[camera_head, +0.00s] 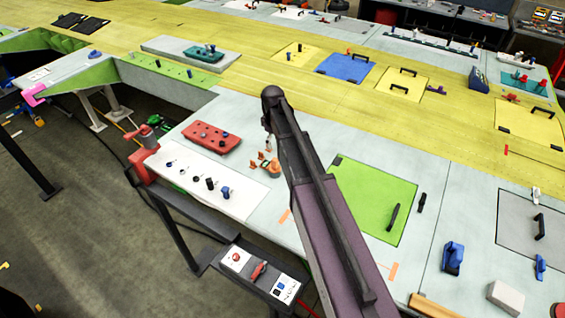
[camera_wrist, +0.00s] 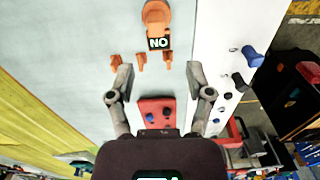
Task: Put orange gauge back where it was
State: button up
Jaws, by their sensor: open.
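An orange piece (camera_wrist: 157,18) with a rounded end and a black label reading "NO" lies on the pale table at the top of the wrist view. It looks like the orange gauge. Several small orange parts (camera_wrist: 140,62) stand in a row just below it, between or near my fingertips. My gripper (camera_wrist: 158,68) is open, with nothing held between its fingers. The orange piece lies beyond the fingertips. In the head view the orange piece (camera_head: 273,169) sits left of my arm, close to it. My gripper cannot be made out there.
A red block (camera_head: 211,137) with knobs lies up-left of the orange parts; it shows low in the wrist view (camera_wrist: 157,112). A white panel (camera_head: 180,170) with dark and blue knobs is beside it. A green panel (camera_head: 372,195) with a black handle lies right of my arm.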

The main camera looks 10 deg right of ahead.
jog(key=s+m, duration=0.8)
jog(key=s, duration=1.5)
jog(key=shift+s+d+m, duration=0.25)
jog(key=shift+s+m, duration=0.05)
jog(key=shift+s, duration=0.1)
